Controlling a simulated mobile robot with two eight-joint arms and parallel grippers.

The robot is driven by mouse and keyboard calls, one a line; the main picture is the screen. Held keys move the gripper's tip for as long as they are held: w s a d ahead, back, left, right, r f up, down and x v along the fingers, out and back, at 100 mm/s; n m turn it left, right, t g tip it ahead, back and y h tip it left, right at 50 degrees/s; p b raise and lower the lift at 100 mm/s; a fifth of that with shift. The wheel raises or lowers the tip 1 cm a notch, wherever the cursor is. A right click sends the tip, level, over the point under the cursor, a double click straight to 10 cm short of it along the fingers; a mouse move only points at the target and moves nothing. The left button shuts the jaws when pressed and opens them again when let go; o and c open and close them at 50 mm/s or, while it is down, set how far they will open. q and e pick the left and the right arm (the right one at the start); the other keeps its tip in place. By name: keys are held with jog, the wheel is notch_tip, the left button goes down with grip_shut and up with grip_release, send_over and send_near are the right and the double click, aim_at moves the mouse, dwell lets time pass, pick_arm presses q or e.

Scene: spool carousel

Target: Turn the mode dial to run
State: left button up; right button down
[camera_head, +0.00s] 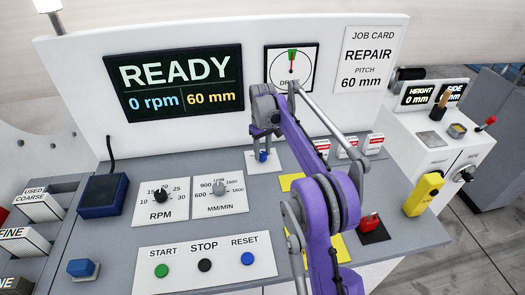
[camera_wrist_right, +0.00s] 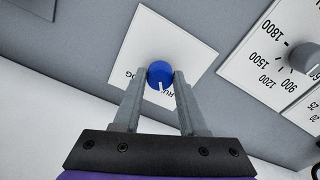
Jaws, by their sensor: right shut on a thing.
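The mode dial is a small blue knob (camera_wrist_right: 160,73) on a white plate (camera_wrist_right: 187,38) in the right wrist view. Its white pointer aims down and slightly right in that view, towards upside-down lettering that reads like part of RUN. Part of JOG shows to its left. My right gripper (camera_wrist_right: 162,77) has its fingers on either side of the knob and is shut on it. In the head view the blue knob (camera_head: 263,156) shows below my right gripper (camera_head: 263,146), its plate partly covered by my arm. My left gripper is in neither view.
The RPM dial (camera_head: 161,194) and MM/MIN dial (camera_head: 219,188) sit left of the mode dial. START, STOP and RESET buttons (camera_head: 204,265) are in front. The display (camera_head: 176,88) reads READY, 0 rpm. A red switch (camera_head: 370,222) and yellow block (camera_head: 423,194) stand right.

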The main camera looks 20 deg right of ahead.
aim_at(263, 154)
jog(key=shift+n, duration=0.5)
jog(key=shift+c, duration=2.3)
grip_release()
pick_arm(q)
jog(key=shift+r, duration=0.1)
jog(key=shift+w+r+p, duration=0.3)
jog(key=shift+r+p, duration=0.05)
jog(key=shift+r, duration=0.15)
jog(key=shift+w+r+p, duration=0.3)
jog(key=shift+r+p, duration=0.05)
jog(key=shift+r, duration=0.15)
pick_arm(e)
notch_tip(263, 154, up, 11)
jog(key=shift+f, duration=0.15)
